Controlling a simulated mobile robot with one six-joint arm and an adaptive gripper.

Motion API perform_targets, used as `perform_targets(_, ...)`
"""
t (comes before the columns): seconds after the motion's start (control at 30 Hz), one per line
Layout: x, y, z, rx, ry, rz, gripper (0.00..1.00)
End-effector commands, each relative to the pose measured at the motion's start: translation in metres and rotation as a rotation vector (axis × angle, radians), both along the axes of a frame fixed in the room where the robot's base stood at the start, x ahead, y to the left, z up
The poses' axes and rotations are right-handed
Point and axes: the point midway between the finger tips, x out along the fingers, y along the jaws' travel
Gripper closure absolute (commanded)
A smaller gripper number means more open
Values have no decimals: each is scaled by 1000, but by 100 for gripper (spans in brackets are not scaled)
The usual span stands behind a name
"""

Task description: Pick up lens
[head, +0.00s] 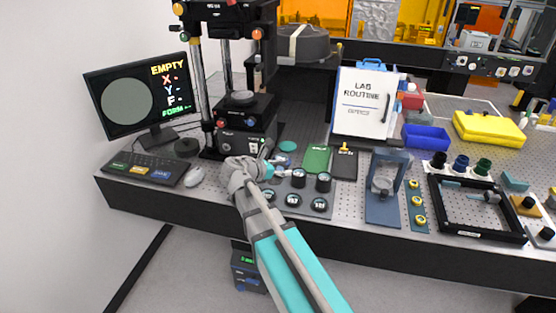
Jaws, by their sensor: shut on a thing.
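My gripper (282,169) is at the back left of a grey lens tray (308,193) on the perforated bench. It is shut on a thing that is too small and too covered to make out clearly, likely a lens. Two upright black cylindrical lenses, one (299,178) just right of my fingertips and another (323,182) farther right, stand in the back row. In the front row are low dark round pieces with pale tops, one (293,200) in the middle and one (319,205) at the right. My wrist hides the tray's left part.
A black-framed interferometer stand (240,100) rises behind my gripper. A green pad (316,159) lies behind the tray. A blue-grey bracket (387,180) stands right of it.

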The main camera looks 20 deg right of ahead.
Motion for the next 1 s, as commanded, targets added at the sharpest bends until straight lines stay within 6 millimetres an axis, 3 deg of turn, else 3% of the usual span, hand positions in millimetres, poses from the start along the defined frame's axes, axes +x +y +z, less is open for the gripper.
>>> perform_targets(0.1, -23, 1, 12, 0, 0, 1, 73)
perform_targets(0.33, -44, 3, 20, 0, 1, 0, 73)
perform_targets(1.0, -48, 4, 21, 0, 0, 0, 73)
